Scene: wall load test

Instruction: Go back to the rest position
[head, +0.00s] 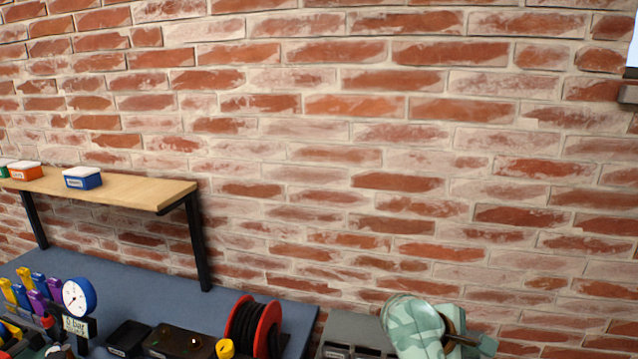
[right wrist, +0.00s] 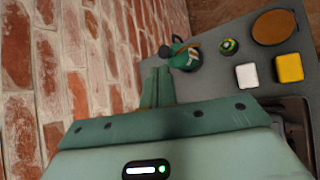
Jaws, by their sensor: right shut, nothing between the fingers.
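My right gripper (head: 425,328) shows as a pale green shape at the bottom edge of the head view, right of centre, in front of the brick wall. In the right wrist view its two green fingers (right wrist: 158,86) are together, with nothing between them. They point along the brick wall, above a grey surface. My left gripper is not in the head view.
A wooden shelf (head: 115,190) holds small boxes. Below it, a blue bench (head: 150,282) carries a gauge (head: 79,297) and a red reel (head: 268,328). The wrist view shows a white block (right wrist: 246,75), a yellow block (right wrist: 288,68) and a brown disc (right wrist: 275,27).

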